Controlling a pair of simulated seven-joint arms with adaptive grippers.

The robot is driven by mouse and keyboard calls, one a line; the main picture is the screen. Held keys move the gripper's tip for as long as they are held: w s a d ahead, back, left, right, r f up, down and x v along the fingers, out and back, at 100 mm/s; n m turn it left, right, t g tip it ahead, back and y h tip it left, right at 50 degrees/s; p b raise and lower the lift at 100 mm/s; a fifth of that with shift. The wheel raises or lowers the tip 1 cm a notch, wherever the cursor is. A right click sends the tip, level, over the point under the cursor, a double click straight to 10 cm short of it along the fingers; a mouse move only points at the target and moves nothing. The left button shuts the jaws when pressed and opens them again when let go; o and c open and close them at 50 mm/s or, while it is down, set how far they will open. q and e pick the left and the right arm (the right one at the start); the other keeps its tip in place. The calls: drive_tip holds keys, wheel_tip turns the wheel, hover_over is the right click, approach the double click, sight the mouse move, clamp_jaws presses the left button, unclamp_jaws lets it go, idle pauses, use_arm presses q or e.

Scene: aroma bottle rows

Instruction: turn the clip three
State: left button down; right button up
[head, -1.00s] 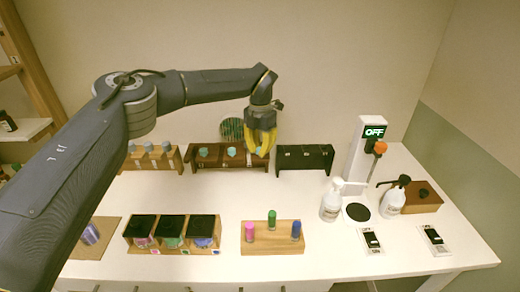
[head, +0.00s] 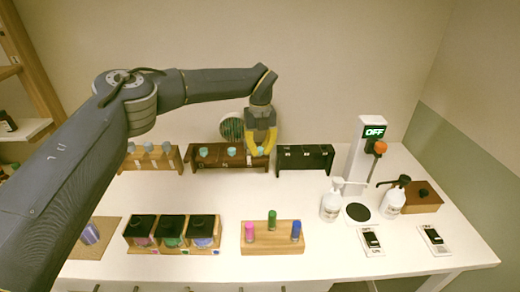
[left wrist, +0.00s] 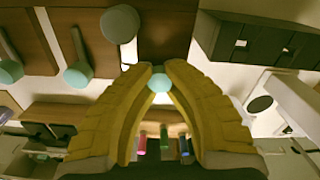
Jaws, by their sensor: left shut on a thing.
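A dark brown rack (head: 215,161) stands at the back of the table with a row of clips that have teal round ends. The left clip (head: 203,152) and middle clip (head: 232,151) are free. My left gripper (head: 261,147), with yellow fingers, points down at the right end of this rack. It is shut on the third clip, whose teal end (left wrist: 159,83) shows between the fingertips in the left wrist view. The rest of that clip is mostly hidden by the fingers. My right gripper is not in view.
A black rack (head: 305,157) stands just right of the gripper, and a light wooden rack (head: 151,159) stands to the left. A wooden block (head: 272,247) with colored bottles and boxed bottles (head: 172,231) are in front. The table's middle is clear.

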sight(260, 149)
use_arm(q)
drive_tip(key=shift+n, duration=0.6)
drive_tip(key=c, duration=1.2)
unclamp_jaws()
drive_tip(key=shift+r, duration=0.1)
wheel_tip(260, 149, up, 12)
drive_tip(key=shift+f, duration=0.1)
